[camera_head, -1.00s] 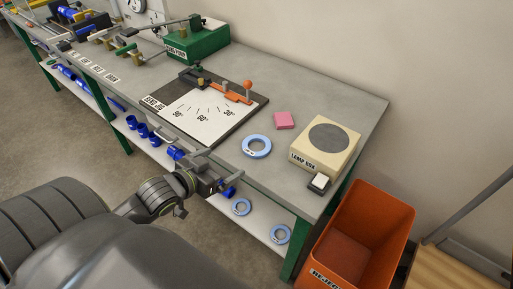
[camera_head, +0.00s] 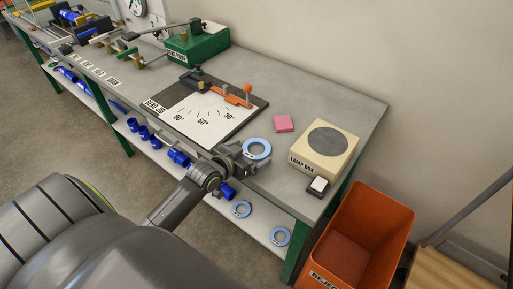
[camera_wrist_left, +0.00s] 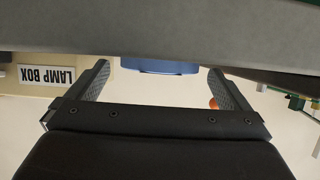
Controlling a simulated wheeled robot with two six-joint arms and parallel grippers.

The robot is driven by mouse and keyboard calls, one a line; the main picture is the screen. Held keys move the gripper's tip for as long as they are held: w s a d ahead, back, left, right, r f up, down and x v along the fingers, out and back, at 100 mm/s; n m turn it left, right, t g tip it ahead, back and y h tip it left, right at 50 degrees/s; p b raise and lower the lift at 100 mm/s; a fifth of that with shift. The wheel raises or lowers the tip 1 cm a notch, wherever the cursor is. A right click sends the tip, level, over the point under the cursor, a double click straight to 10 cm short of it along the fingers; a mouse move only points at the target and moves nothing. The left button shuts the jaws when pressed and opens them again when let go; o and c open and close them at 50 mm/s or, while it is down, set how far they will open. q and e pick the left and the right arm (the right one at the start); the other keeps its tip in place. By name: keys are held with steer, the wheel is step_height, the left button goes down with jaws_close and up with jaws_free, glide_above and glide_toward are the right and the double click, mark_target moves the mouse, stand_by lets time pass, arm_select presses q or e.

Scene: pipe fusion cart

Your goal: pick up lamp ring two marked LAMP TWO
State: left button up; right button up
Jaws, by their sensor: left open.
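A light blue ring (camera_head: 257,141) lies flat on the bench top, left of the lamp box (camera_head: 309,158); its marking cannot be read. My left gripper (camera_head: 240,160) is open at the near side of this ring and overlaps its near edge in the head view. In the left wrist view a blue piece (camera_wrist_left: 160,67), apparently the ring's edge, shows between the two spread fingers. My right gripper is out of view.
A pink block (camera_head: 284,123) lies behind the ring. An orange reject bin (camera_head: 376,225) stands beside the bench's right end.

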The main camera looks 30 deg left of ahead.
arm_select(q)
steer(key=shift+w+f, duration=0.1)
steer(key=shift+w, duration=0.2)
steer(key=shift+s, duration=0.1)
steer(key=shift+c, duration=0.3)
